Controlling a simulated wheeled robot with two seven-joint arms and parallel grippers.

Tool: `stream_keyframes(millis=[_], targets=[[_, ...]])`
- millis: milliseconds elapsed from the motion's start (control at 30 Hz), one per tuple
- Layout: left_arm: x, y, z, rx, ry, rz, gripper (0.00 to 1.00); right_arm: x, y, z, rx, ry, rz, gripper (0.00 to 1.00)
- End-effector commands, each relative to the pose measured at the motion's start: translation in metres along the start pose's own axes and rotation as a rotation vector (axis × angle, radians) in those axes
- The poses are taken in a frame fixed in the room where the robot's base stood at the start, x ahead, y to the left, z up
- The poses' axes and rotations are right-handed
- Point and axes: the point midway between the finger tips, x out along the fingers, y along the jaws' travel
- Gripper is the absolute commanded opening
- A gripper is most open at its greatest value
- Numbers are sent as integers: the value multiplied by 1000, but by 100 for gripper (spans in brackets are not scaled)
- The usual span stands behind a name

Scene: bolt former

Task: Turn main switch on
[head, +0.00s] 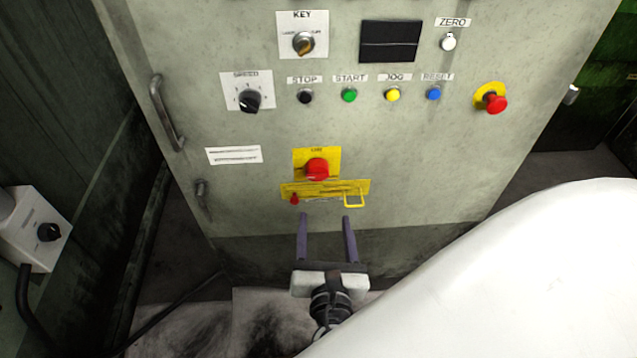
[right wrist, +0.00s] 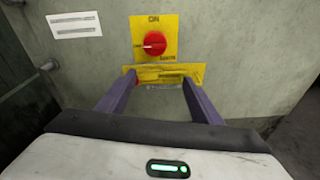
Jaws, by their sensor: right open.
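The main switch is a red rotary knob (head: 317,169) on a yellow plate, low in the middle of the grey cabinet front. It also shows in the right wrist view as a red knob (right wrist: 155,44) with a white mark pointing left and "ON" printed above it. A yellow bracket plate (head: 325,189) sits just below it, with a small red piece at its left and a yellow loop at its right. My right gripper (head: 325,217) is open and empty, its two purple fingers pointing at the cabinet below the knob, apart from the knob. My left gripper is not in view.
The cabinet carries a key switch (head: 304,43), a speed dial (head: 249,101), a row of buttons (head: 349,95) and a red emergency stop (head: 495,103). A door handle (head: 167,112) is at the left. A grey box (head: 38,232) stands at the far left.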

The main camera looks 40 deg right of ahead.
Motion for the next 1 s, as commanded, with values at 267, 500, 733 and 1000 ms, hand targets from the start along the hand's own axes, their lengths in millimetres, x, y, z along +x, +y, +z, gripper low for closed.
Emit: stream_keyframes(millis=[267,500,733,1000], targets=[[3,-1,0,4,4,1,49,12,11,25,-179,-153,41,60],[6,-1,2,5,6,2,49,55,13,30,-175,-151,39,60],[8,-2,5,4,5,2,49,89,15,34,-176,-147,41,60],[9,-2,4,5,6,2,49,101,15,36,-174,-143,40,60]])
